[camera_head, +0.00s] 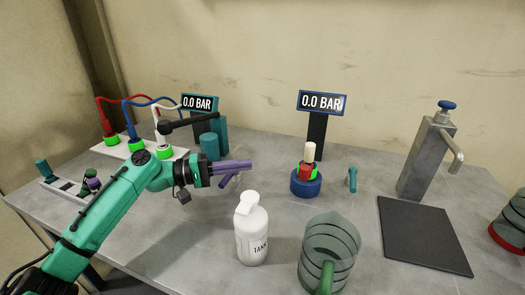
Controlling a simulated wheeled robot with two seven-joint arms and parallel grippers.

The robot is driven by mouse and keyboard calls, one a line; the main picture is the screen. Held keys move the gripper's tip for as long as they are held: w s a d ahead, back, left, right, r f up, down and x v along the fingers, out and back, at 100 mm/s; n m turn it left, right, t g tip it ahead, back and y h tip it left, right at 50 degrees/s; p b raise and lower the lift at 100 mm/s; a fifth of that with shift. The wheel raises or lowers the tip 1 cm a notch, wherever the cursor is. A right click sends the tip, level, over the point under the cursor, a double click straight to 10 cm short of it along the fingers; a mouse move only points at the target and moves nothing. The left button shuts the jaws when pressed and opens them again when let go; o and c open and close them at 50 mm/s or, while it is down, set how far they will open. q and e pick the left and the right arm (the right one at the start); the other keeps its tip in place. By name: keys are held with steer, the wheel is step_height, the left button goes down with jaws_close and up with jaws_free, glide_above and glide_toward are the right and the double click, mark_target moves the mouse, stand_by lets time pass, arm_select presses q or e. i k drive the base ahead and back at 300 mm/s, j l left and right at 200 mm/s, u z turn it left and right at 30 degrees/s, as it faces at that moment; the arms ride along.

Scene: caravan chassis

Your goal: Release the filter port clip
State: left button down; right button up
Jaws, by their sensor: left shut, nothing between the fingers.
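My left gripper (236,172) has purple fingers and is shut and empty, held over the middle-left of the table. Left of it, a white plate (120,151) bears red, blue and white hose ends with green rings at their bases. The white hose end (161,137) with its green ring (162,152) is the nearest of these to my arm. I cannot tell which part is the filter port clip, or its state. A teal cylinder (209,146) stands just behind the gripper. My right gripper is not in view.
A white bottle (252,236) and clear jug (328,248) stand in front. A blue base (306,184) with red, green and white parts stands centre. A grey pump (425,155) and black mat (420,235) are right. Two displays (322,102) read 0.0 BAR.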

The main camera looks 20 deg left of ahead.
mark_target(304, 173)
steer(key=k, duration=1.5)
